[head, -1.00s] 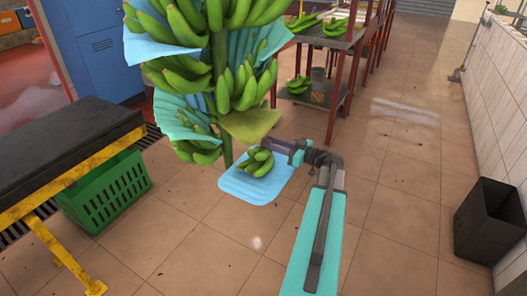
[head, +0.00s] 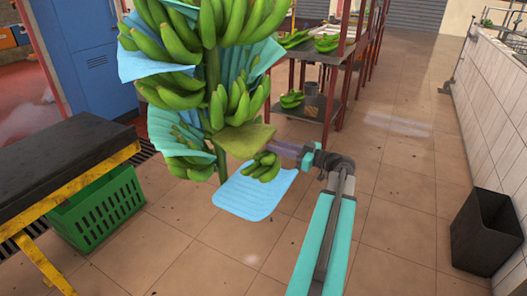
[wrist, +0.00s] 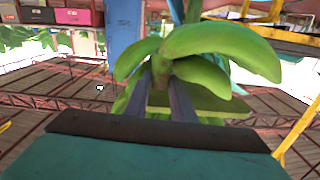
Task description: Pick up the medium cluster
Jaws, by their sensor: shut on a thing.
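A small bunch of green bananas, the medium cluster (head: 263,167), is held in my gripper (head: 280,153) above the back part of a light blue mat. In the wrist view the cluster (wrist: 215,48) fills the upper middle, its stem end between the two dark fingers of my gripper (wrist: 162,92). The jaws are closed on that stem end. The cluster hangs just below and right of an olive-green flap (head: 243,138) on the hanging stem. I cannot tell if it touches the flap.
The hanging banana stem (head: 211,90) with large bunches and blue sheets stands behind and left. The light blue mat (head: 250,197) lies bare on the floor. A green crate (head: 98,208) and a dark bench (head: 60,160) are left; a dark bin (head: 484,232) is right. Floor between is open.

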